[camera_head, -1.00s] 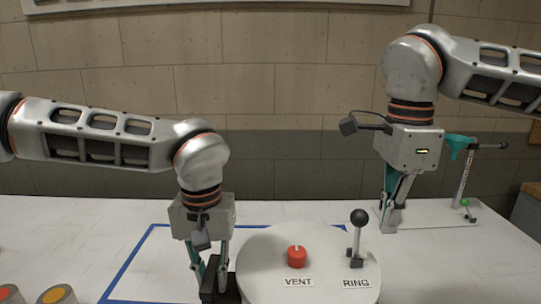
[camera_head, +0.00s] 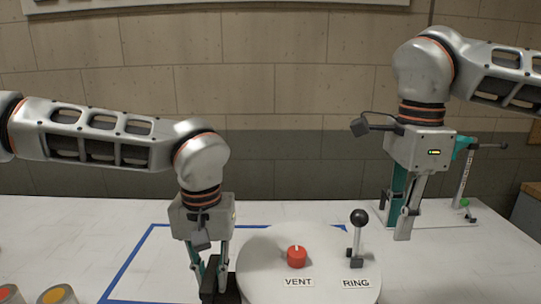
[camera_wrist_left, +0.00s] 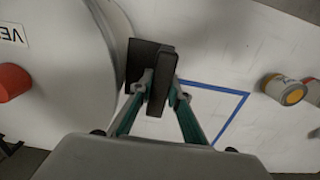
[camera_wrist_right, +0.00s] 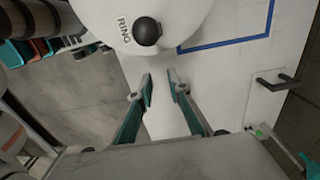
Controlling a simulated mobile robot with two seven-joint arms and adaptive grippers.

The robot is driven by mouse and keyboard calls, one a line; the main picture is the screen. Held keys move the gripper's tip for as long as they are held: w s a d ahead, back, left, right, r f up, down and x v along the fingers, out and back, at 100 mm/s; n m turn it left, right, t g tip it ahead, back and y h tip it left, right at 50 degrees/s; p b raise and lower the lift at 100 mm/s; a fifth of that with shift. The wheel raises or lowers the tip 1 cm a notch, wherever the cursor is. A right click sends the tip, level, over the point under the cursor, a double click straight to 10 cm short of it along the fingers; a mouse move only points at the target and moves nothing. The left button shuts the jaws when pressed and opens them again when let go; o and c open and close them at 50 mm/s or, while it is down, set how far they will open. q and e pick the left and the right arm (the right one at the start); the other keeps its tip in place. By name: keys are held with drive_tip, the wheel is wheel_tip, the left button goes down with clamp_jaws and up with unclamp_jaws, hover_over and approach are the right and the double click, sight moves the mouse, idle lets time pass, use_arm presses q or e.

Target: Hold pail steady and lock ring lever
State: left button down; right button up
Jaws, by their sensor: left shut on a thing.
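The pail's round grey lid (camera_head: 265,275) is at the front centre in the head view. The RING lever (camera_head: 358,240), a grey stem with a black ball, stands upright at the lid's right side. Its black ball (camera_wrist_right: 147,31) shows beside the RING label in the right wrist view. My left gripper (camera_head: 213,284) is shut on the black side handle (camera_wrist_left: 146,62) at the lid's left edge. My right gripper (camera_head: 396,226) is open and empty, to the right of the lever and apart from it; its spread fingers (camera_wrist_right: 161,88) show in the right wrist view.
A red VENT knob (camera_head: 297,257) sits on the lid left of the lever. A blue outline (camera_head: 145,245) marks the white table.

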drive_tip(key=shift+r, duration=0.1)
wheel_tip(320, 180, up, 11)
drive_tip(key=shift+o, duration=0.7)
drive_tip(key=shift+r, duration=0.15)
drive_tip(key=o, duration=0.4)
drive_tip(key=shift+a+r, duration=0.1)
drive_tip(key=shift+r, duration=0.1)
drive_tip(key=shift+o, duration=0.2)
drive_tip(key=m+g, duration=0.2)
approach(361, 217)
drive_tip(key=f, duration=1)
drive_tip(key=shift+s+d+f, duration=0.2)
drive_tip(key=shift+s+f, duration=0.1)
drive_tip(key=shift+y, duration=0.3)
clamp_jaws()
